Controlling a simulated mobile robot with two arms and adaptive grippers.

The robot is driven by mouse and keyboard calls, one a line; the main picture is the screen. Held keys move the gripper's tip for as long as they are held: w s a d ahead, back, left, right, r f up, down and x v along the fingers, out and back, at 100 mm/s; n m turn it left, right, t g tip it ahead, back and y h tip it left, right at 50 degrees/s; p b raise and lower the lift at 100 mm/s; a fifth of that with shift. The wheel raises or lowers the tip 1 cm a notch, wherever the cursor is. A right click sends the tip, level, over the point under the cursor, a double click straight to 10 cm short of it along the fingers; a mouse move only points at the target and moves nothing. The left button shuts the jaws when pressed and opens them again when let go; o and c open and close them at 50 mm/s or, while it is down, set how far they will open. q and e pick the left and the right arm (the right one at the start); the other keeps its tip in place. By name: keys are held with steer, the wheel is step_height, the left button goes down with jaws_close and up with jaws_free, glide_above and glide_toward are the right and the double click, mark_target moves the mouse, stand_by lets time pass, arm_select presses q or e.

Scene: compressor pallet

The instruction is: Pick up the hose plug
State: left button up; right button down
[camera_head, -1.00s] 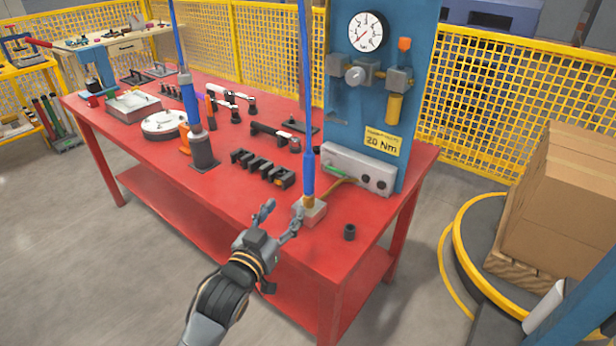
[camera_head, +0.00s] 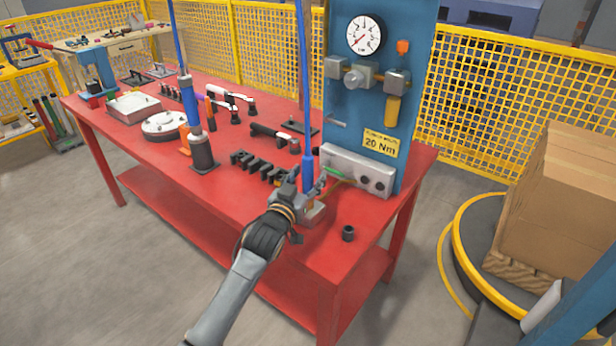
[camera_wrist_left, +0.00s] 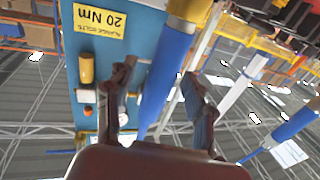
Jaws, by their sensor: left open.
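The hose plug (camera_head: 307,176) is the thick blue lower end of a blue hose that hangs at the front of the red bench, left of the blue panel. It stands upright over a small grey block (camera_head: 315,214). My left gripper (camera_head: 306,182) is open, with a finger on either side of the plug in the head view. In the left wrist view, the plug (camera_wrist_left: 166,75) runs between the open fingers (camera_wrist_left: 158,72), and its brass-yellow end (camera_wrist_left: 190,9) shows at the top. Contact cannot be told. My right gripper is not in view.
The blue panel (camera_head: 409,60) carries a gauge, valves and a 20 Nm label. A black holder (camera_head: 258,167) lies left of the gripper, and a small black socket (camera_head: 348,233) stands to the right. Another blue tool (camera_head: 192,110) hangs further left.

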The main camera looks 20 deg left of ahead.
arm_select(q)
steer(key=shift+w, duration=0.25)
jaws_close()
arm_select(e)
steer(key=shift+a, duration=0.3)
arm_select(q)
steer(key=shift+r, duration=0.1)
